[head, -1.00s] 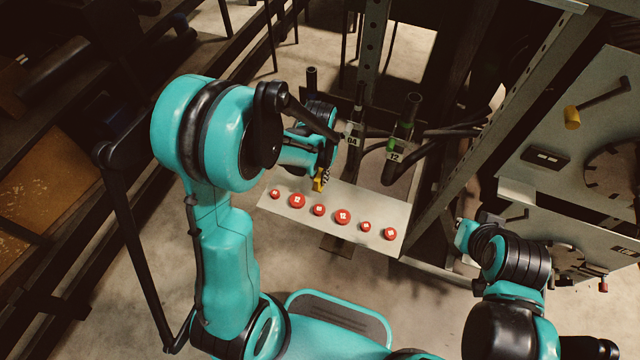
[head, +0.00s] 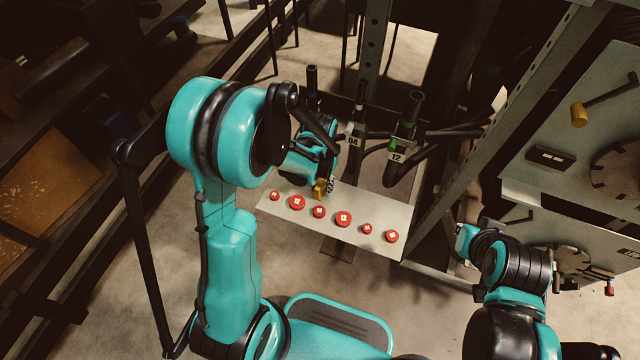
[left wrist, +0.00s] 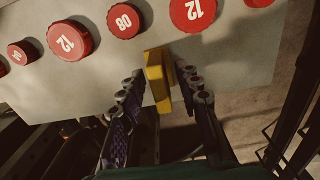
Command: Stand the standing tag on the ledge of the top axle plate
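A small yellow tag (head: 319,188) is at the tip of my left gripper (head: 326,182), by the back edge of the white board. In the left wrist view the tag (left wrist: 157,75) sits between the two dark fingers (left wrist: 160,82), which appear closed on it. A slight gap on its left side is hard to judge.
The white board (head: 275,207) carries several red numbered caps (head: 343,218). Behind it stand dark hoses with number labels, one marked 12 (head: 398,157). A slanted metal post (head: 490,140) stands between the board and the machine.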

